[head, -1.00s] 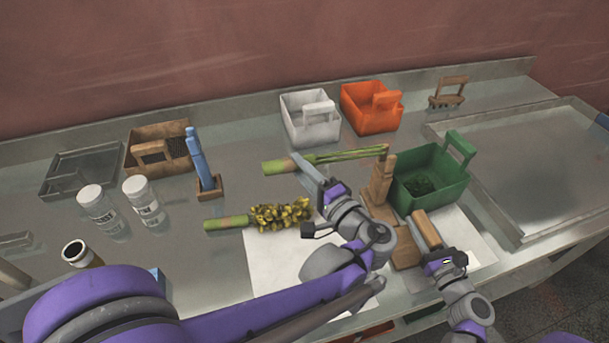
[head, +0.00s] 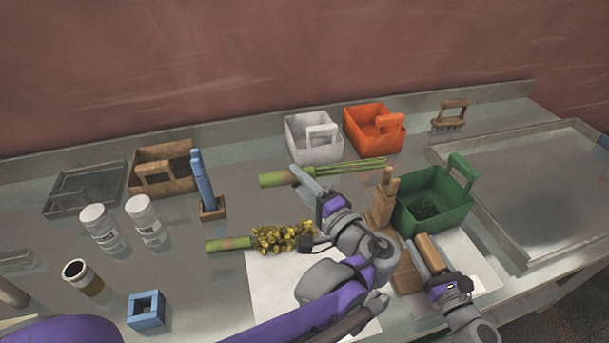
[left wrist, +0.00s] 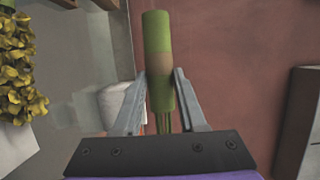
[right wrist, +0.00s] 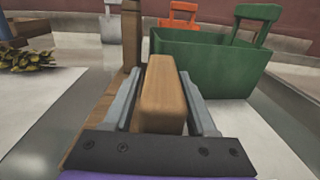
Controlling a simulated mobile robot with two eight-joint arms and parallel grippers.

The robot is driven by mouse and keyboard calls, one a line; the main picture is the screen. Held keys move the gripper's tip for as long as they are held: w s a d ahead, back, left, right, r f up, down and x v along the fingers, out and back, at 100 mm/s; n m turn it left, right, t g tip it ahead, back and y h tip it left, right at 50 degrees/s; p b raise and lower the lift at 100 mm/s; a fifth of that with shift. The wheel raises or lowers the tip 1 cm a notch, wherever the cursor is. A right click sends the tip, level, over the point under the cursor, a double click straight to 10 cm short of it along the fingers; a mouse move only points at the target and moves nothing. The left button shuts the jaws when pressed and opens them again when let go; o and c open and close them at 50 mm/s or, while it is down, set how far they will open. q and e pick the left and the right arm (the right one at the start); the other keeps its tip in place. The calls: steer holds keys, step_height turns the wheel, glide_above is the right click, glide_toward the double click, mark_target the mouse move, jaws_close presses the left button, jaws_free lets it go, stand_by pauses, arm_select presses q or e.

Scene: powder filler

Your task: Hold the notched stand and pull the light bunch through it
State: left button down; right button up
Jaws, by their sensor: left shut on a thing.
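The light bunch (head: 290,177), green stems with a brown band, lies level above the table. My left gripper (head: 312,185) is shut on its thick end, also seen in the left wrist view (left wrist: 160,75). The thin stem tips reach the top of the notched stand's post (head: 383,195); whether they are still in the notch cannot be told. The wooden stand is upright beside the green basket (head: 440,205). My right gripper (head: 430,265) is shut on the stand's wooden grip block (right wrist: 165,95), on the near side.
A yellow-flowered bunch (head: 285,238) lies left of my left gripper. White (head: 313,140) and orange (head: 374,130) baskets stand behind. A blue tool in a holder (head: 203,185), jars (head: 100,228) and a metal tray (head: 560,170) are to the sides.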

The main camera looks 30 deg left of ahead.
steer(key=shift+o, duration=0.8)
steer(key=v, duration=1.2)
steer(key=shift+s, duration=0.1)
